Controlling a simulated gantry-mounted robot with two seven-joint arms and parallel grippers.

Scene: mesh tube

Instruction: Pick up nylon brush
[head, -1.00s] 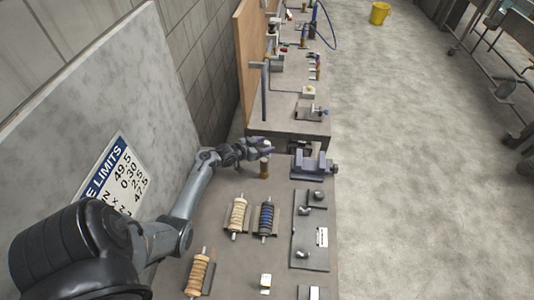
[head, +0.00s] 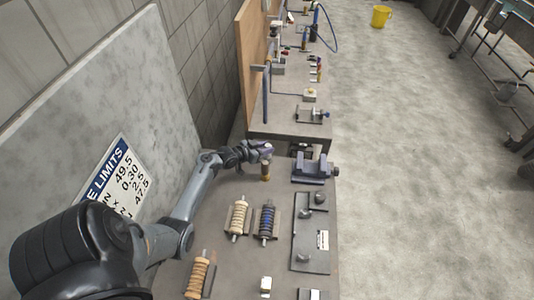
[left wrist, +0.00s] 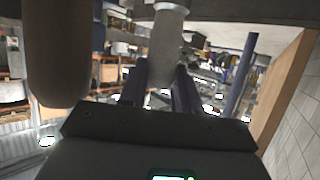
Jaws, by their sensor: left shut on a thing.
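A small upright cylinder (head: 265,171), brown below, stands near the far end of the near bench. It may be the nylon brush, but its bristles are too small to make out. My left gripper (head: 264,153) is at its top, shut on it. In the left wrist view a pale grey cylinder (left wrist: 167,42) sits between the fingers of my left gripper (left wrist: 160,88). Three ribbed rolls on shafts lie on the bench: a cream one (head: 239,216), a blue one (head: 267,221) and an orange-tan one (head: 198,275). My right gripper is out of view.
A dark vise (head: 317,170) stands just right of the upright cylinder. A grey plate (head: 310,245) with fittings lies along the bench's right side. A sign board leans on the left. A second bench (head: 285,112) lies beyond a narrow gap. Open floor is at the right.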

